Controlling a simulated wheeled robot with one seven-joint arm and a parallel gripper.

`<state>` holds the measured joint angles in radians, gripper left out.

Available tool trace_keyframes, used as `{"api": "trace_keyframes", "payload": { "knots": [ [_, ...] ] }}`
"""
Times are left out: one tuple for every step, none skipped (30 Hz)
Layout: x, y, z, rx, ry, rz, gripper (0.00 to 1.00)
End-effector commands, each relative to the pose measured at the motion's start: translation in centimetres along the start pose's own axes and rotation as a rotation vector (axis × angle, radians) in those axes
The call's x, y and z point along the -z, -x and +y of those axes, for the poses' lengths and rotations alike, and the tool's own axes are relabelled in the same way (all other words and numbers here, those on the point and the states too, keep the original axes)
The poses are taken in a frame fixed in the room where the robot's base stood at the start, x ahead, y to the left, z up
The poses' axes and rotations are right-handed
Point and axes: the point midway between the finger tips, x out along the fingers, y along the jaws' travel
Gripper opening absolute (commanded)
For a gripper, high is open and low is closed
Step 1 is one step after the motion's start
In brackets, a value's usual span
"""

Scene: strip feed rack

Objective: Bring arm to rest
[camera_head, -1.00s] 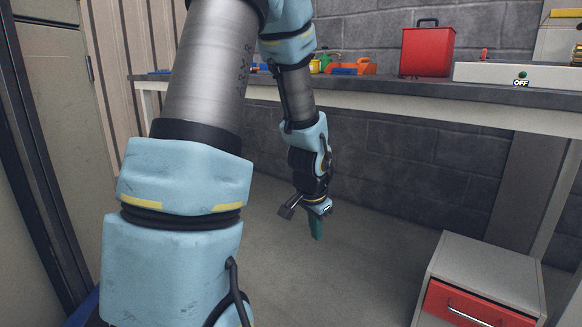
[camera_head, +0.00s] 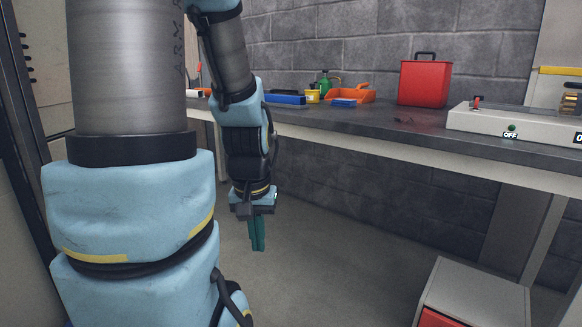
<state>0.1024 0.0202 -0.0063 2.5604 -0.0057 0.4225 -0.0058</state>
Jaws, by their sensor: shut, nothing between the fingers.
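My gripper (camera_head: 258,248) hangs from my blue arm, its teal fingers pointing down. The fingers are shut together with nothing between them. It is left of the picture's middle, in front of and below the workbench top, above the grey floor. It touches nothing that I can see. My upper arm fills the left side and hides part of the scene behind it.
The workbench (camera_head: 370,127) runs along the brick wall. On it are a red box (camera_head: 425,83), an orange tray (camera_head: 360,96), a yellow tub (camera_head: 312,96), blue items (camera_head: 285,98) and a white unit marked OFF (camera_head: 485,122). A drawer cabinet (camera_head: 475,290) stands lower right. Floor between is clear.

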Motion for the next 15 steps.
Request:
{"api": "trace_keyframes", "payload": {
  "knots": [
    [0.5,3.4,0.0,0.0,-0.001,0.0,0.0],
    [0.6,4.3,0.0,0.0,-0.001,0.0,0.0],
    [0.8,5.5,0.0,0.0,-0.001,0.0,0.0],
    [0.9,6.4,0.0,0.0,-0.001,0.0,0.0],
    [1.0,7.4,0.0,0.0,-0.001,0.0,0.0],
    [1.2,8.6,0.0,0.0,-0.001,0.0,0.0],
    [1.3,9.5,0.1,0.0,-0.001,0.0,0.0],
    [1.5,10.4,0.1,0.0,-0.001,0.0,0.0],
    [1.6,11.7,0.1,0.0,-0.002,0.0,0.0],
    [1.8,12.6,0.1,0.0,-0.002,0.0,0.0],
    [1.9,13.5,0.1,0.0,-0.002,0.0,0.0],
    [2.1,14.7,0.1,0.0,-0.002,0.0,0.0],
    [2.2,15.7,0.1,0.0,-0.002,0.0,0.0],
    [2.3,16.6,0.1,0.0,-0.002,0.0,0.0],
    [2.5,17.8,0.1,0.0,-0.002,0.0,0.0]
  ]
}}
